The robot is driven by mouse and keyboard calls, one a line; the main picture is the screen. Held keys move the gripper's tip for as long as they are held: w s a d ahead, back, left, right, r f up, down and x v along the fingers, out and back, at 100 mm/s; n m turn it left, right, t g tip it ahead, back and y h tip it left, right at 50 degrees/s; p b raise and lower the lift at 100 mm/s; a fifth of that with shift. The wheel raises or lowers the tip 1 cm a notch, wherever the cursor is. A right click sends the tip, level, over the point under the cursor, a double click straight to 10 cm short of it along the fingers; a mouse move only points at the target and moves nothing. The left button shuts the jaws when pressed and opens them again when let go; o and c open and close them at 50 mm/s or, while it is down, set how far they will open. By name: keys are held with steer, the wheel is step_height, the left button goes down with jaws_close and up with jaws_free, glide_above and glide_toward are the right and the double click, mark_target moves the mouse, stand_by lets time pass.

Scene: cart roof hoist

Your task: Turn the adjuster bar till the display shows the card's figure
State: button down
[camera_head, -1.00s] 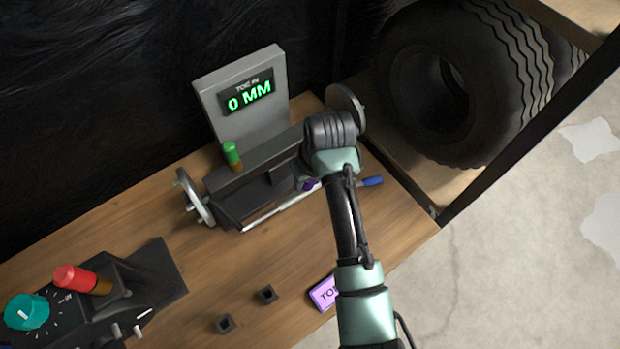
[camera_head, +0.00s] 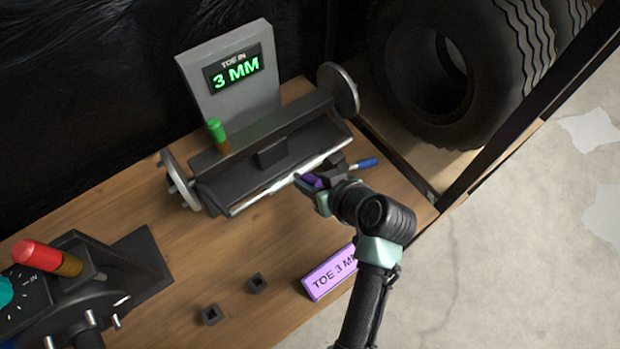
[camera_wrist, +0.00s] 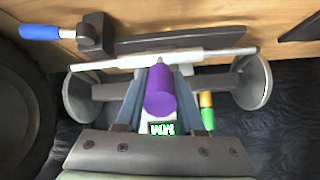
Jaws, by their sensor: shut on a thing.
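The adjuster bar is a pale rod (camera_head: 265,193) lying along the front of the gauge, with a purple grip (camera_head: 311,181) standing out from it. The wrist view shows the purple grip (camera_wrist: 160,92) between my fingers, with the pale bar (camera_wrist: 205,54) crossing beyond. My gripper (camera_head: 314,186) is shut on the purple grip. The display (camera_head: 235,69) on the grey upright panel reads "TOE IN 3 MM" in green. The purple card (camera_head: 329,273) reads "TOE 3 M"; my arm hides its right end.
A blue-handled lever (camera_head: 362,164) lies just right of the bar. A green-topped peg (camera_head: 216,131) stands on the gauge. A control box with a red knob (camera_head: 36,254) is at lower left. Two small black sockets (camera_head: 257,283) sit on the bench. A large tyre stands at upper right.

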steer(key=shift+w+r, duration=0.1)
steer(key=shift+r, duration=0.05)
steer(key=c, duration=0.5)
jaws_free()
steer(key=v, duration=1.3)
